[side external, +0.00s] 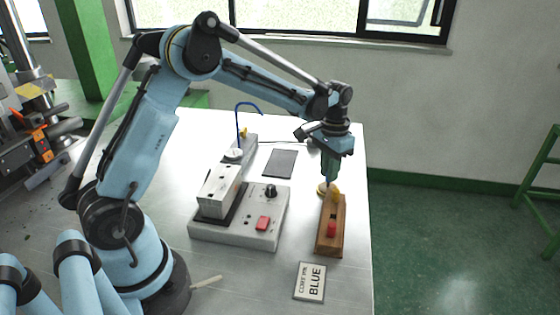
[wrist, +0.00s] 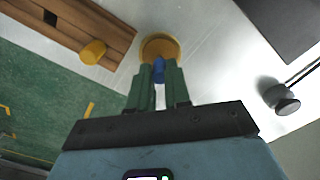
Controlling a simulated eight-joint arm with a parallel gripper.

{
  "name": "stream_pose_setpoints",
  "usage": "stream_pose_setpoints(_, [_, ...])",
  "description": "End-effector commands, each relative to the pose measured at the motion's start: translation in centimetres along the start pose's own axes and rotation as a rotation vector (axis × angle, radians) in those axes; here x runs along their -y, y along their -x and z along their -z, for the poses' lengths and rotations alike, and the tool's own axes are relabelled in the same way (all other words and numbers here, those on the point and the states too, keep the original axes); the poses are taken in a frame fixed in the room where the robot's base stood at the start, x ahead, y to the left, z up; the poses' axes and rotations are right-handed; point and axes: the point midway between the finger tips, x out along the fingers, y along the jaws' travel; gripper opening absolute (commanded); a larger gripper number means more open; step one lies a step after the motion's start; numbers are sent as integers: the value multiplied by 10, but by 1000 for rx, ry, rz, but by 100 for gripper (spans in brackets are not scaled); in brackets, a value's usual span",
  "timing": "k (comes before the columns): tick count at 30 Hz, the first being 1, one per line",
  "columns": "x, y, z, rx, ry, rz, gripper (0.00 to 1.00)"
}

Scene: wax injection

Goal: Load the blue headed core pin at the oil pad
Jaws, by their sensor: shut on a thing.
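My gripper (side external: 329,177) points down near the far end of the wooden block. In the wrist view its green fingers (wrist: 158,76) are shut on the blue headed core pin (wrist: 158,66); only the blue head shows clearly. The head appears over the near edge of the round yellow oil pad (wrist: 160,42). I cannot tell whether the pin touches the pad. In the side view the pad (side external: 322,188) is partly hidden by my gripper, and the pin cannot be made out.
The wooden block (side external: 328,246) holds a yellow pin (side external: 336,195) and a red pin (side external: 331,229); the wrist view shows an empty dark hole (wrist: 50,18). A card (side external: 310,281) reads BLUE. Left stands a grey machine (side external: 207,229) with a red button (side external: 262,223). A dark mat (side external: 280,163) lies behind.

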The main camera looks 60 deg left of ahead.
Motion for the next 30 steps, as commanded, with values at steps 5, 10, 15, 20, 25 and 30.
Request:
stream_pose_setpoints(5, [0,-2,0,-1,0,0,0])
stream_pose_setpoints(10, [0,5,0,-1,0,0,0])
stream_pose_setpoints(15, [0,18,0,0,0,0,0])
stream_pose_setpoints(20, [0,30,0,0,0,0,0])
stream_pose_setpoints(25, [0,42,0,0,0,0,0])
stream_pose_setpoints(30, [0,54,0,0,0,0,0])
